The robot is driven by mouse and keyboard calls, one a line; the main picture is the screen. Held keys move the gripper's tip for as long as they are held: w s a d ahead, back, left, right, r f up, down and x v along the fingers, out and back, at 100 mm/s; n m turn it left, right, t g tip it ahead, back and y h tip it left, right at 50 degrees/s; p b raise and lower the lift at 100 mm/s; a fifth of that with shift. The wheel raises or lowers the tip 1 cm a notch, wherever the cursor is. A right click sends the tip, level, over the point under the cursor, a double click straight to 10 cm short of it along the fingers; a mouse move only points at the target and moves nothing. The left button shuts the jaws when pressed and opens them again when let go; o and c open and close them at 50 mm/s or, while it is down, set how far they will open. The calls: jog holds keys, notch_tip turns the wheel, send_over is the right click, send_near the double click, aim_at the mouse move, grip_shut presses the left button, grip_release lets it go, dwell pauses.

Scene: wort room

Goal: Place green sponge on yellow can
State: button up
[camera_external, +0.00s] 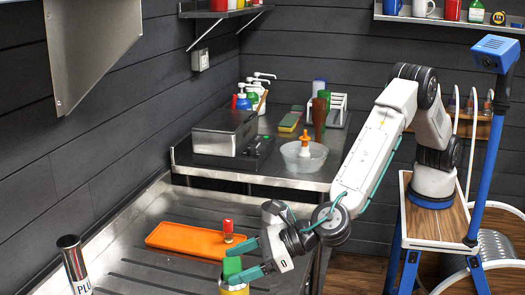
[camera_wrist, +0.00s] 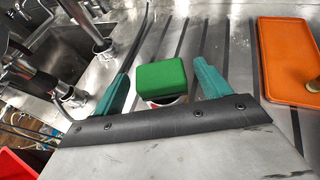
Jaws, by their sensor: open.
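The green sponge (camera_external: 232,266) sits on top of the yellow can (camera_external: 234,289) at the front of the metal counter. The can is cut off by the bottom edge of the external view. In the wrist view the sponge (camera_wrist: 161,77) covers most of the can, and only part of a pale and red rim (camera_wrist: 166,102) shows beneath it. My gripper (camera_external: 234,262) is open, with its teal fingers on either side of the sponge. In the wrist view my gripper (camera_wrist: 162,74) shows a gap between each finger and the sponge.
An orange tray (camera_external: 185,240) lies just behind the can, with a red-topped brass-coloured item (camera_external: 228,231) at its right end. A labelled metal cylinder (camera_external: 72,262) stands at the left. A clear bowl (camera_external: 304,157) and grey box (camera_external: 222,133) are on the back table.

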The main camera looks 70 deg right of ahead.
jog(key=v, duration=1.1)
jog(key=w+d+r+m+h, duration=0.3)
jog(key=w+d+r+m, duration=0.15)
jog(key=d, duration=0.55)
jog(key=w+d+r+m+h, duration=0.25)
jog(key=w+d+m, duration=0.2)
jog(key=d, duration=0.55)
jog(key=d+r+m+g+h, duration=0.2)
jog(key=d+m, duration=0.3)
jog(key=d, duration=0.7)
jog(key=d+r+m+g+h, duration=0.2)
jog(key=d+m, duration=0.3)
jog(key=d, duration=0.8)
jog(key=s+d+m+g, duration=0.1)
jog(key=s+d+m, duration=0.2)
jog(key=d, duration=0.3)
jog(key=s+d+m+g, duration=0.2)
jog(key=s+d+m, duration=0.15)
jog(key=d, duration=0.25)
jog(key=s+d+f+m+g+y, duration=0.2)
jog(key=s+d+m, duration=0.2)
jog(key=s+m, duration=0.3)
jog(key=s+d+f+m+g+y, duration=0.2)
jog(key=s+d+m, duration=0.3)
jog(key=s, duration=1)
jog(key=m, duration=0.3)
jog(key=shift+d+f, duration=0.15)
jog(key=shift+d, duration=0.15)
jog(key=shift+y, duration=0.25)
